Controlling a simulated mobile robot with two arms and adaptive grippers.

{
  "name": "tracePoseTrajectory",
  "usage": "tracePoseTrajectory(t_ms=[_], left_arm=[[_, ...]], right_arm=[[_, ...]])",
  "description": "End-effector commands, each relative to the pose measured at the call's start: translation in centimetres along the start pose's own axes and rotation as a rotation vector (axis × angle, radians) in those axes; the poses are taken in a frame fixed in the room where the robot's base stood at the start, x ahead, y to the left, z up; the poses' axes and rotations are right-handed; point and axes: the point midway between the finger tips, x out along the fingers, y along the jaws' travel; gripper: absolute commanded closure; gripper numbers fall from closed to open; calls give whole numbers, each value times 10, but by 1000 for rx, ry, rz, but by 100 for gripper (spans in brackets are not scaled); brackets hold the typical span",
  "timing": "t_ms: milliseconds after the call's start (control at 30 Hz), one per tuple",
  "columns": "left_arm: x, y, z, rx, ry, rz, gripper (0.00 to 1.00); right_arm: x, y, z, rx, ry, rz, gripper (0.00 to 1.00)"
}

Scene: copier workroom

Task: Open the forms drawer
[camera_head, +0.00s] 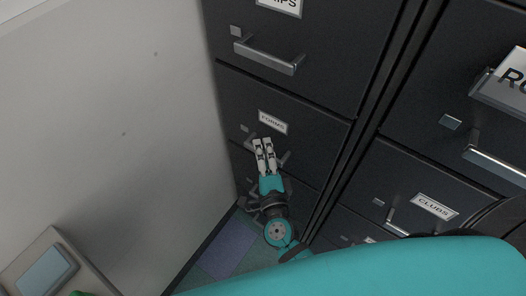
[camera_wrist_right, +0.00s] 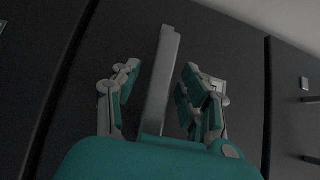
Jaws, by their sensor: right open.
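The forms drawer (camera_head: 318,139) is a dark cabinet front with a white FORMS label (camera_head: 272,122); it looks flush with the cabinet. Its metal handle (camera_head: 284,159) shows on both sides of my right gripper (camera_head: 263,142), which covers the handle's middle. In the right wrist view, the right gripper (camera_wrist_right: 158,88) is open, and the handle (camera_wrist_right: 162,80) runs lengthwise between its two spread fingers. Gaps show on both sides of the bar, so the fingers do not grip it. My left gripper is not in view.
Another drawer with a bar handle (camera_head: 265,57) is above. A second dark cabinet with a CLUBS drawer (camera_head: 433,206) stands at the right. A pale wall (camera_head: 110,120) rises close on the left. A teal part of my own body fills the lower right.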

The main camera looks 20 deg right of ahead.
Motion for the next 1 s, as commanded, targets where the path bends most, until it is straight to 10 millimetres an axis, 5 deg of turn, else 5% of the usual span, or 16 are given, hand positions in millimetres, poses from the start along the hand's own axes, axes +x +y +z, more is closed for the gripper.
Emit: tracePoseTrajectory(t_ms=[167, 500, 1000], left_arm=[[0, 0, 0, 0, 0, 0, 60], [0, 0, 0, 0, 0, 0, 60], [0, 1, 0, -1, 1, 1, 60]], right_arm=[[0, 0, 0, 0, 0, 0, 57], [-1, 0, 0, -1, 0, 1, 100], [-3, 2, -1, -3, -1, 3, 100]])
